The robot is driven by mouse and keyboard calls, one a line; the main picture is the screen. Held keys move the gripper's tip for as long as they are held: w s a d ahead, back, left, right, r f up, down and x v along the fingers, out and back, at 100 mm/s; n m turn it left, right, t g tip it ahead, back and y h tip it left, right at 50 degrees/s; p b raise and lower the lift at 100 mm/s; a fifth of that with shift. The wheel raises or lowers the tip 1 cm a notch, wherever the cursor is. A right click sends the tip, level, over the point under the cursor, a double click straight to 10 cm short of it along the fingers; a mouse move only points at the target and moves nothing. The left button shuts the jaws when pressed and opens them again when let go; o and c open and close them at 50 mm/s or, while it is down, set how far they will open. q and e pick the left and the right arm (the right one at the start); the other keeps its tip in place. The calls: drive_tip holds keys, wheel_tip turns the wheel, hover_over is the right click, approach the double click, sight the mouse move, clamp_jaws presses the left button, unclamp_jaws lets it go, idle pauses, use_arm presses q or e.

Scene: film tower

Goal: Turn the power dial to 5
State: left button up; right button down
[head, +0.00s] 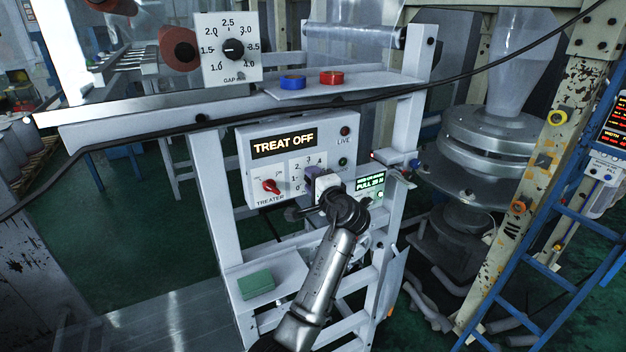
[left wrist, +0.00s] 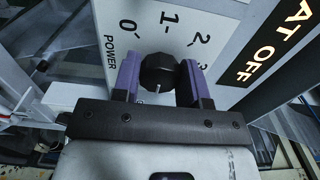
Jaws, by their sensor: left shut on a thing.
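In the left wrist view the plate (left wrist: 150,22) shows 0, 1, 2 and the word POWER. Its black knob (left wrist: 158,70) sits between the purple fingers of my left gripper (left wrist: 155,78), which is shut on it. In the head view my left gripper (head: 313,177) hides the knob and the 5 mark. A pale line shows on the knob's near side; I cannot tell which number the knob points to. My right gripper is not in view.
The panel's display (head: 283,144) reads TREAT OFF, above a red TREATER switch (head: 271,186). A PULL display (head: 370,182) is close right of my gripper. A black cable crosses the frame.

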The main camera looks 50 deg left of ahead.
use_arm(q)
drive_tip(key=o, duration=0.9)
drive_tip(key=shift+d, duration=0.1)
drive_tip(key=shift+b+v, duration=2.7)
drive_tip(key=shift+v, duration=4.15)
